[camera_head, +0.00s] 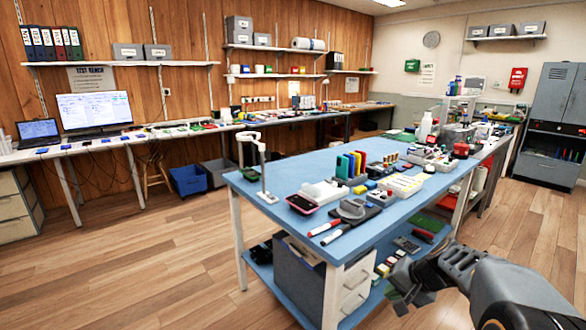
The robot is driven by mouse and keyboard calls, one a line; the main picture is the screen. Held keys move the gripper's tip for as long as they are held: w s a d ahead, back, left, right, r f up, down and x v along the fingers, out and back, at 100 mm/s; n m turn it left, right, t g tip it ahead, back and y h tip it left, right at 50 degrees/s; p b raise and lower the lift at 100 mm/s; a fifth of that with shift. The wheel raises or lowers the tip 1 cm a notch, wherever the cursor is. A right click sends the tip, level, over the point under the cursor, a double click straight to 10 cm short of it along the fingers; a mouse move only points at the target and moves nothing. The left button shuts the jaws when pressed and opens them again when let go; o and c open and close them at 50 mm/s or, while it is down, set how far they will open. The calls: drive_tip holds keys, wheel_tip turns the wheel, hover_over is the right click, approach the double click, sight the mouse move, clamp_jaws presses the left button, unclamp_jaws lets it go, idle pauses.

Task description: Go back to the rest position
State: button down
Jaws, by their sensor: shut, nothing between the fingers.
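My gripper (403,290) is at the lower right, at the end of my dark arm. It is shut and empty, in front of the near right side of the blue workbench (390,228), apart from the things on the bench top. A red marker (324,228) and a dark marker (335,236) lie at the front edge. A grey round device on a dark pad (352,209) sits next to them.
A white stand (264,170) rises at the bench's left corner. A lower shelf (285,290) holds a grey bin and small items. A long wall bench (180,132) with monitors runs along the back, with a blue crate (188,180) below. The wooden floor (150,260) at left is clear.

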drive_tip(key=s+a+r+n+h+p, duration=0.2)
drive_tip(key=s+a+r+n+p, duration=0.1)
drive_tip(key=s+r+p, duration=0.5)
drive_tip(key=s+a+r+n+g+h+p, duration=0.1)
drive_tip(key=s+a+r+n+h+p, duration=0.2)
drive_tip(key=s+a+r+p, duration=0.2)
wheel_tip(320, 180, up, 10)
drive_tip(key=s+p, duration=0.3)
drive_tip(key=p, duration=0.4)
drive_tip(key=shift+r+n, duration=0.2)
drive_tip(key=shift+n, duration=0.2)
